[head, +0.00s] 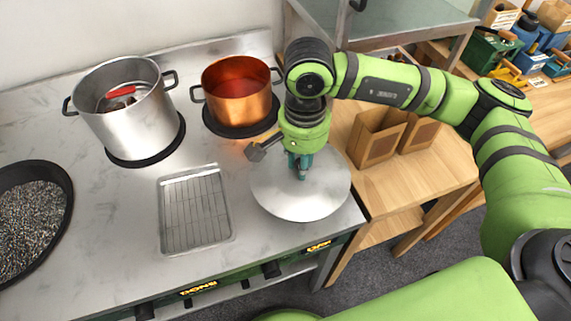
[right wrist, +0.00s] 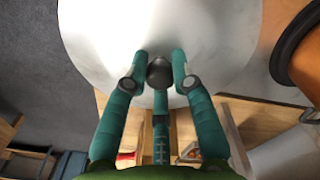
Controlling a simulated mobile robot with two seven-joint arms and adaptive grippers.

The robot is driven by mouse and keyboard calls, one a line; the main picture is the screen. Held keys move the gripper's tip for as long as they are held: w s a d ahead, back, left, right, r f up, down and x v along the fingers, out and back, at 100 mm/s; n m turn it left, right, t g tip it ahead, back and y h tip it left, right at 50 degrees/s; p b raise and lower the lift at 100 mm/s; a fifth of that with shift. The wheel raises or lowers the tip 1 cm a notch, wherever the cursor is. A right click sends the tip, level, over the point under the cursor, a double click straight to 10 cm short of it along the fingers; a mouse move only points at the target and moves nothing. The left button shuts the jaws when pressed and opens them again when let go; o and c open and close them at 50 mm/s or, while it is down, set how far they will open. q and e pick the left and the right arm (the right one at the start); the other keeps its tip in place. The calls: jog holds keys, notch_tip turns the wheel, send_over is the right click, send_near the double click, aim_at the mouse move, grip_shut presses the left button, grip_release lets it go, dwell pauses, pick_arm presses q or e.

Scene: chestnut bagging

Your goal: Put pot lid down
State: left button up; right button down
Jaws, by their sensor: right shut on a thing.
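The silver, round pot lid (head: 300,203) is at the right end of the steel counter, close to its front right corner. I cannot tell whether it touches the surface. My right gripper (head: 299,172) comes down from above and is shut on the lid's dark knob. In the right wrist view the teal fingers of the gripper (right wrist: 159,70) close around the round knob (right wrist: 160,74), with the pale lid (right wrist: 215,30) behind it. My left gripper is not in view.
A steel pot (head: 130,115) with a red-handled tool inside and a copper pot (head: 237,92) stand behind. A wire rack tray (head: 195,211) lies left of the lid. A dark pan (head: 68,190) is far left. Paper bags (head: 375,137) stand on a wooden table (head: 440,160) at right.

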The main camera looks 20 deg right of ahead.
aim_at(286, 161)
jog(key=w+a+f, duration=0.1)
jog(key=w+a+f+p, duration=0.1)
jog(key=w, duration=0.1)
jog(key=shift+w, duration=0.1)
notch_tip(286, 161, down, 4)
jog(key=shift+f+p, duration=0.1)
jog(key=shift+p, duration=0.7)
jog(key=shift+w, duration=0.1)
jog(key=shift+f, duration=0.1)
jog(key=shift+f, duration=0.15)
jog(key=c, duration=1)
grip_release()
jog(key=shift+c, duration=0.2)
